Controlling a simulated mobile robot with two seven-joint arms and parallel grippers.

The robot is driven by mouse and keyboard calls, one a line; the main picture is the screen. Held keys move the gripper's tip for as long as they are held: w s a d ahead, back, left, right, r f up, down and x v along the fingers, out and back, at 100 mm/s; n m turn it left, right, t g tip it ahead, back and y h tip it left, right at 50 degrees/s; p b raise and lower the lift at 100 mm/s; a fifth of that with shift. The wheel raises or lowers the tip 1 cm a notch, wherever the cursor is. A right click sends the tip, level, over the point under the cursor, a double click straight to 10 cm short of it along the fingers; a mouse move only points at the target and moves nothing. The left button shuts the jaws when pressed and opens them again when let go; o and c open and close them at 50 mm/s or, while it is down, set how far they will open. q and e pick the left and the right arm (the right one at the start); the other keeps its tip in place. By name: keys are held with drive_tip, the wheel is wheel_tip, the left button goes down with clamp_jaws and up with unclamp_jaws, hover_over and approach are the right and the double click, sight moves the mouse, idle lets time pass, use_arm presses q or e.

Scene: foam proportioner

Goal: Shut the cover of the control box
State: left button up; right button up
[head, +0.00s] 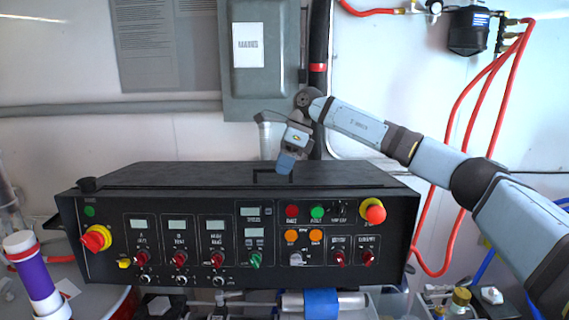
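The control box is a wide black console (105,222) with lit displays, knobs and buttons on its front. Its black cover (190,173) forms the top and looks lowered, lying flat or nearly flat; I cannot tell whether a small gap remains at its edge. My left gripper is out of view.
A grey wall box (262,90) with a white label hangs behind the console, beside a dark vertical pipe (319,60). Red hoses (481,80) run down at the right. A purple and white cylinder (35,278) stands at the lower left. A red mushroom button (374,212) sticks out at the console's right.

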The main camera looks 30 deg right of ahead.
drive_tip(key=shift+s+r, duration=0.1)
drive_tip(key=shift+r, duration=0.1)
drive_tip(key=shift+d+r, duration=0.25)
drive_tip(key=shift+r, duration=0.1)
drive_tip(key=b+v, duration=0.2)
drive_tip(key=v, duration=1.1)
drive_tip(key=shift+s+a+f, duration=0.1)
